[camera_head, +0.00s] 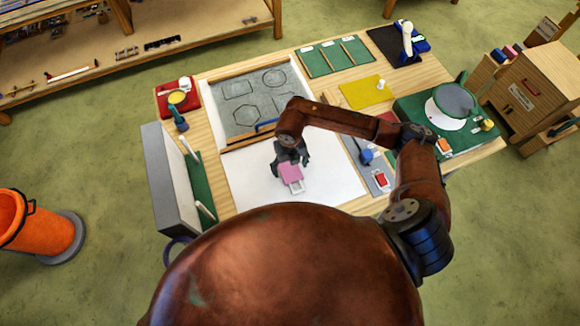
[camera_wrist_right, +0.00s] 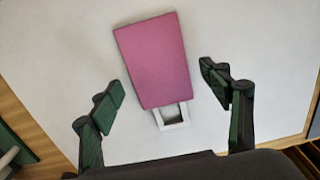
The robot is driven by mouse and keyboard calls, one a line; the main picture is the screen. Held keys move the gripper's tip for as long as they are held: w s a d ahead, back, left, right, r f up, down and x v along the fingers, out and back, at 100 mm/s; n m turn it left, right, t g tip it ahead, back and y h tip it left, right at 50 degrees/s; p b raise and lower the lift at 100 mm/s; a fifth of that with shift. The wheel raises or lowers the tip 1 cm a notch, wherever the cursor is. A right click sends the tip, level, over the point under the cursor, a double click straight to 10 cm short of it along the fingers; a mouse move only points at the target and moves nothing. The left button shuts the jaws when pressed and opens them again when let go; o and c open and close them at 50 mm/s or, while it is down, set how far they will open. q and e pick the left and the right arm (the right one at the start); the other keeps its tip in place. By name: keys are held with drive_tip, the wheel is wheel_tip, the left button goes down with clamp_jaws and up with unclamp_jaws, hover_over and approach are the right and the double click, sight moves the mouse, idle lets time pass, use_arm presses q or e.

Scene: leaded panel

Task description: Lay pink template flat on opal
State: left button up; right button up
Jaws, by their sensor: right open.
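The pink template (camera_head: 290,171) is over the large white sheet (camera_head: 250,185); it also shows in the right wrist view (camera_wrist_right: 152,60). A small white-rimmed piece with a grey centre (camera_wrist_right: 172,115) sticks out from under one end of the template. I cannot tell whether the template lies flat or tilted on it, or which white surface is the opal. My right gripper (camera_head: 290,163) is open above the template. In the right wrist view its fingers (camera_wrist_right: 161,79) stand apart on either side of the template, with gaps and no contact visible. My left gripper is not in view.
A grey drawing board (camera_head: 240,115) with outlined shapes lies behind the white sheet. A yellow sheet (camera_head: 360,92) and a green mat with a round plate (camera_head: 452,106) are to the right. A pale upright panel (camera_head: 165,175) stands at the left edge.

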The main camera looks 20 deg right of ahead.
sight(290, 171)
wheel_tip(290, 171, up, 12)
drive_tip(key=b, duration=0.1)
drive_tip(key=shift+f+b, duration=0.15)
drive_tip(key=shift+b, duration=0.25)
